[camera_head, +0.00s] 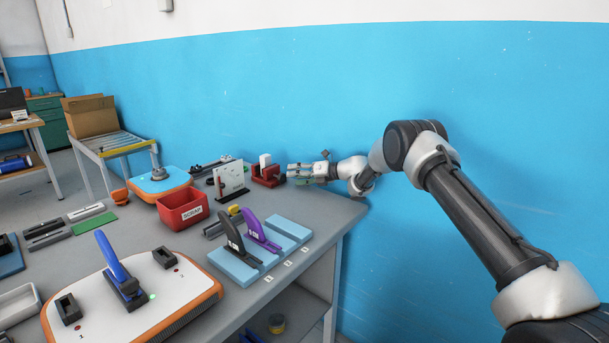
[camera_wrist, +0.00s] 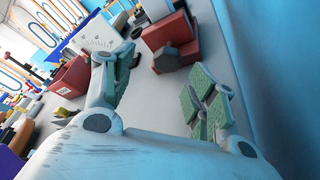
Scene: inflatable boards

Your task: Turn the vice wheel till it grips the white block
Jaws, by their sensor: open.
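The red vice (camera_head: 268,180) stands near the table's back edge by the blue wall, with the white block (camera_head: 265,160) upright at its top. In the wrist view the vice (camera_wrist: 168,32) is ahead, with the white block (camera_wrist: 156,8) at the top edge. A dark wheel or knob (camera_wrist: 167,60) is on the vice's near side. My gripper (camera_head: 294,173) is just right of the vice. In the wrist view my gripper (camera_wrist: 165,88) is open, its green-padded fingers apart and empty, with the wheel beyond and between them. Whether the block is gripped cannot be told.
A white panel on a dark stand (camera_head: 229,178) is close left of the vice. A red scrap bin (camera_head: 182,210) and a blue rack (camera_head: 248,265) with dark and purple handles are nearer the front. The blue wall (camera_head: 290,80) is close behind my gripper.

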